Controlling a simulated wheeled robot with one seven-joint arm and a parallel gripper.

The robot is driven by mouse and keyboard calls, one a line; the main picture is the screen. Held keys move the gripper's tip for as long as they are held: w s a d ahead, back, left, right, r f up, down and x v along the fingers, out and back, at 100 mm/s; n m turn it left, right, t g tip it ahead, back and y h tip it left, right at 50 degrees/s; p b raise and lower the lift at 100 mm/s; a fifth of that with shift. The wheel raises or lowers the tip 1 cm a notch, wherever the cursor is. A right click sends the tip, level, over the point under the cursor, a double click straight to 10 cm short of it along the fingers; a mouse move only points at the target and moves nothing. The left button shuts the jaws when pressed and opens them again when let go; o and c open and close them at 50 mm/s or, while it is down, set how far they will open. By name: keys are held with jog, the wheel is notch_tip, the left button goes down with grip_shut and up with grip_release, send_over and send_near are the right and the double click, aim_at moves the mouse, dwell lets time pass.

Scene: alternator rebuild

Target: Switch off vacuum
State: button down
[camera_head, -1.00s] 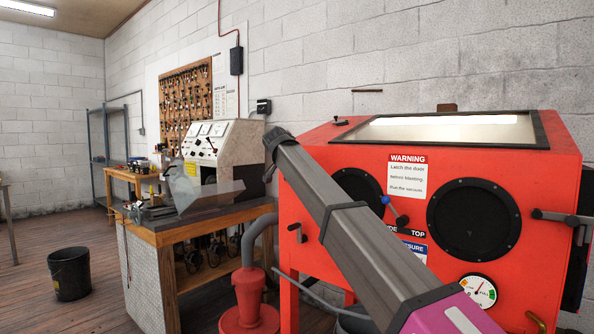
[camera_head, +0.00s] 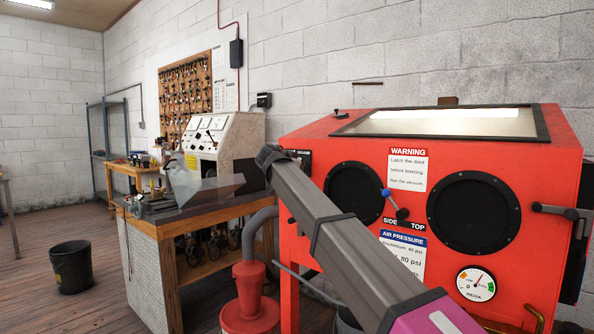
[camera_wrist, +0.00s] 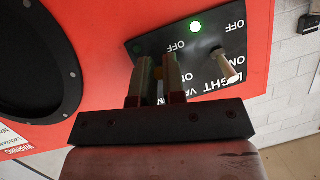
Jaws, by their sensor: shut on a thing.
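In the wrist view, which is upside down, the black switch panel (camera_wrist: 207,52) on the red cabinet bears the labels LIGHT and VACUUM with OFF and ON marks. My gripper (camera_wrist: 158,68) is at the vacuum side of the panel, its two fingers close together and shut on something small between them. The fingers hide the vacuum switch, so its position cannot be told. A pale toggle switch (camera_wrist: 230,68) stands free on the light side. A green lamp (camera_wrist: 195,27) is lit. In the head view my arm covers most of the panel and my gripper is hidden.
The red blasting cabinet (camera_head: 310,165) has round black glove ports and a blue-knobbed SIDE/TOP lever (camera_head: 394,200). A red cyclone unit (camera_head: 250,290) with a grey hose and a wooden workbench (camera_head: 190,225) stand to its left. A black bucket (camera_head: 71,266) is on the floor.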

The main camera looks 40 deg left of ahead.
jog(key=c, duration=1.2)
grip_release()
jog(key=shift+s, duration=0.1)
jog(key=v, duration=1)
jog(key=shift+s, duration=0.3)
jog(key=shift+d+r, duration=0.1)
